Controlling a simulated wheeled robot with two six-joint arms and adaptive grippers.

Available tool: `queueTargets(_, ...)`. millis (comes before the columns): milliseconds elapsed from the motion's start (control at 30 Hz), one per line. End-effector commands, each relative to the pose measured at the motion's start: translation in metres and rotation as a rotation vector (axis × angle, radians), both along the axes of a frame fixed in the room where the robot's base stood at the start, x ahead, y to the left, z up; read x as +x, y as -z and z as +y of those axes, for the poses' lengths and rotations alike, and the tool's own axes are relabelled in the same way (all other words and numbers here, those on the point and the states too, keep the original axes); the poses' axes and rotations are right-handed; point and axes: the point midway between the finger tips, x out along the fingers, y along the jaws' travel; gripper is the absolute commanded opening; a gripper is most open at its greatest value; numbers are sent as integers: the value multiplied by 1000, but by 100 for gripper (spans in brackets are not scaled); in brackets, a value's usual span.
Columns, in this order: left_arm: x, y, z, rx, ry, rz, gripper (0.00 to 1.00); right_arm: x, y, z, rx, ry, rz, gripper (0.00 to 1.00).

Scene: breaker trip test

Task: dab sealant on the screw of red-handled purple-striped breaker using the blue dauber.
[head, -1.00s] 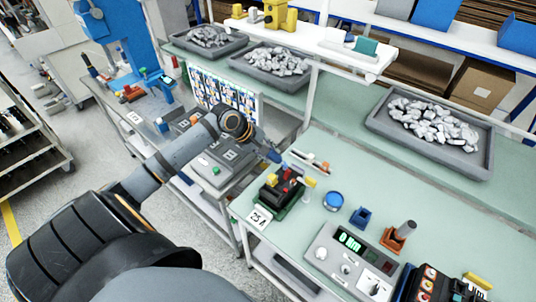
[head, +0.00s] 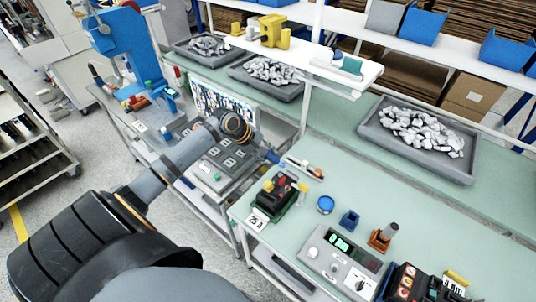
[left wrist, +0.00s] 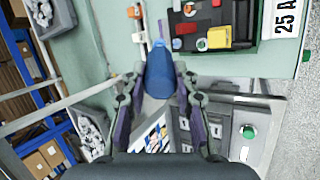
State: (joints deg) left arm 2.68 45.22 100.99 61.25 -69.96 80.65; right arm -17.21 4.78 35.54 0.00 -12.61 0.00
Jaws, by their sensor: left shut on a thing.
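My left gripper (head: 264,154) is shut on the blue dauber (left wrist: 160,74). In the left wrist view the dauber is between the two fingers (left wrist: 160,95), its narrow end pointing away from the gripper. The dark breaker block (head: 271,205) stands on the bench just in front of the dauber in the head view, apart from it. In the left wrist view the block (left wrist: 243,53) carries red (left wrist: 183,29) and yellow (left wrist: 216,38) parts. I cannot make out the purple stripe or the screw. My right gripper is not in view.
A "25 A" card (head: 257,219) leans by the block. A round blue-topped pot (head: 325,204), a blue holder (head: 348,220), an orange holder (head: 378,242) and a meter box (head: 340,262) stand to the right. A grey tray (head: 368,126) of metal pieces is behind.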

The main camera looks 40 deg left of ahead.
Motion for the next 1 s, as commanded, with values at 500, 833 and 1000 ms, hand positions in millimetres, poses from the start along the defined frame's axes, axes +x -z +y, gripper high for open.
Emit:
queueTargets(500, 11, -31, 6, -1, 0, -1, 0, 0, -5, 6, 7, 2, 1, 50)
queueTargets(833, 11, -30, 6, -1, 0, -1, 0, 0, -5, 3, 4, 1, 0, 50)
queueTargets(1000, 11, -30, 6, -1, 0, -1, 0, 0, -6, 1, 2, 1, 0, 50)
